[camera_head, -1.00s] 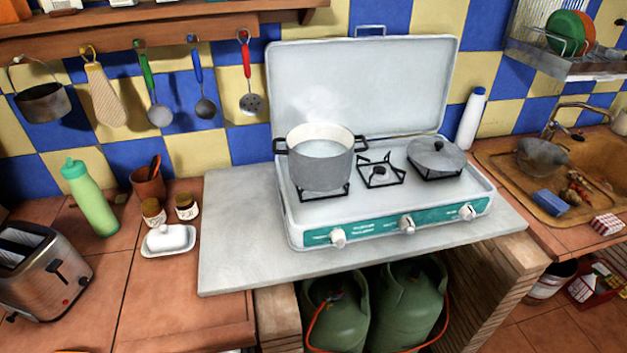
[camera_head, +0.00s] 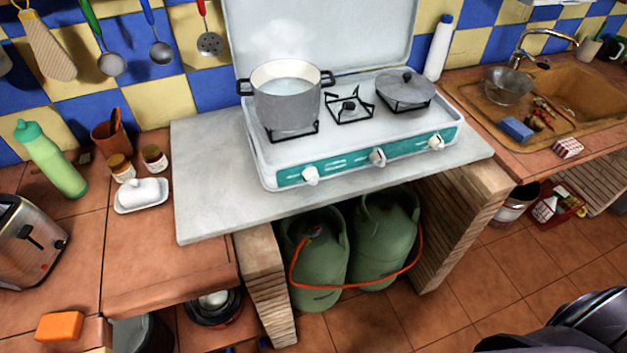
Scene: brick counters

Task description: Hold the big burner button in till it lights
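A white camping stove (camera_head: 262,165) stands on a grey slab with its lid raised. I cannot tell which is the big burner button. A steaming grey pot (camera_head: 288,105) stands on the left burner. The middle burner (camera_head: 349,106) is bare and shows no visible flame. A lidded pan (camera_head: 405,92) covers the right burner. Neither of my grippers is in view.
The grey slab (camera_head: 215,190) has clear room at its left and front. Two green gas bottles (camera_head: 320,262) with an orange hose stand underneath. A butter dish (camera_head: 143,195) and toaster (camera_head: 28,240) are at left, a sink (camera_head: 572,90) at right. A white bottle (camera_head: 438,50) stands beside the stove.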

